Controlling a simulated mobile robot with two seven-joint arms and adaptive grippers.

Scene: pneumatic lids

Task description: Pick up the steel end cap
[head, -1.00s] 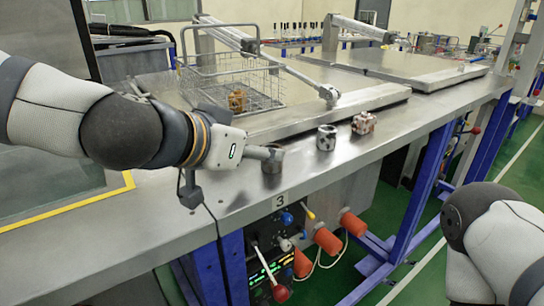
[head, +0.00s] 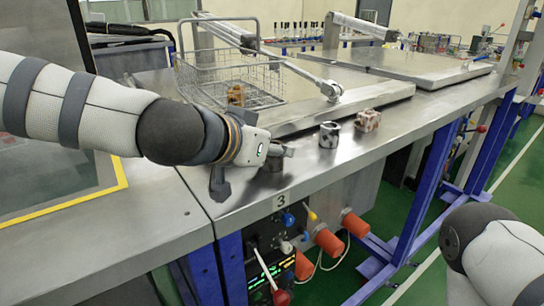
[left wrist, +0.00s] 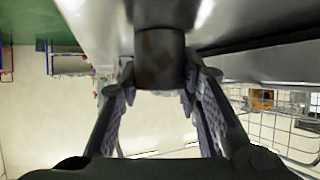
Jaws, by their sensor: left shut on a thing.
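A grey metal cylinder, the steel end cap (head: 271,164), is at the left gripper, near the front edge of the steel bench (head: 310,172). In the left wrist view the end cap (left wrist: 160,60) is a grey cylinder with brownish patches, between the two fingers. My left gripper (head: 283,152) comes in from the left and is shut on it; the fingers (left wrist: 158,80) touch its sides. The gripper hides part of the cap in the head view. I cannot tell whether the cap is clear of the bench. My right gripper is out of view.
A hollow steel cylinder (head: 329,134) and a blotched reddish fitting (head: 367,120) stand to the right. A wire basket (head: 262,85) holding a brass-coloured part (head: 236,94) is behind. A large flat lid (head: 375,93) lies beyond. The front right bench surface is clear.

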